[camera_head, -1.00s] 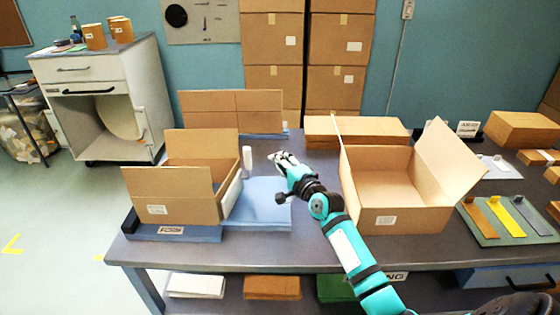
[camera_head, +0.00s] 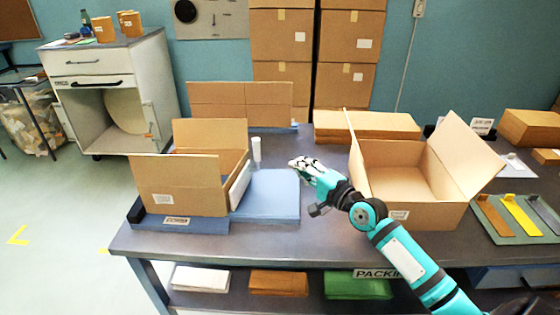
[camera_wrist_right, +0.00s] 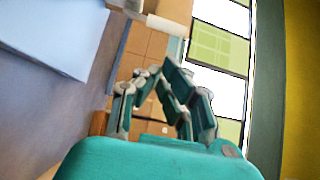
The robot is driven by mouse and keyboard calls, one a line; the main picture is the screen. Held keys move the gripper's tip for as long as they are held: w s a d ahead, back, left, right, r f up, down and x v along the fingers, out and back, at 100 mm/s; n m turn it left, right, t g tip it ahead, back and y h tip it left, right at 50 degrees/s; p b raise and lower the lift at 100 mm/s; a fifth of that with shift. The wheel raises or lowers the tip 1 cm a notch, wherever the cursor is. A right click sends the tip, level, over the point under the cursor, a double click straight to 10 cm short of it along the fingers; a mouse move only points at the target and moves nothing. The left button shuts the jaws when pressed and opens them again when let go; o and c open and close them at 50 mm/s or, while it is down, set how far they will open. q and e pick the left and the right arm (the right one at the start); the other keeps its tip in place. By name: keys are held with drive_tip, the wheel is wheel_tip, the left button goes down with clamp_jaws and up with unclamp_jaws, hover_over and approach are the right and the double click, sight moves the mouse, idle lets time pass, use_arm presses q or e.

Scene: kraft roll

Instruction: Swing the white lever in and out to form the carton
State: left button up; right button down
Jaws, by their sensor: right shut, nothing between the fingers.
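The open cardboard carton (camera_head: 180,187) stands at the left of the table on a blue base, its flaps upright. A white panel (camera_head: 240,186) lies against its right side, and a white upright cylinder (camera_head: 256,149) stands just behind; I cannot tell which part is the white lever. A pale cylinder also shows in the right wrist view (camera_wrist_right: 166,26). My right gripper (camera_head: 298,163) is shut and empty, to the right of the white cylinder and apart from it, above the right edge of the blue pad. Its fingers also show in the wrist view (camera_wrist_right: 158,78). My left gripper is out of view.
A blue pad (camera_head: 272,195) lies right of the carton. A larger open box (camera_head: 405,210) stands at the right, close to my right arm. Flat cardboard (camera_head: 368,124) lies behind it. A green mat (camera_head: 492,216) with coloured strips is at the far right.

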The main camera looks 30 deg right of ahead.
drive_tip(key=w+a, duration=0.3)
drive_tip(key=w, duration=0.7)
drive_tip(key=shift+f+y, duration=0.2)
drive_tip(key=shift+y, duration=0.1)
drive_tip(key=shift+d, duration=0.2)
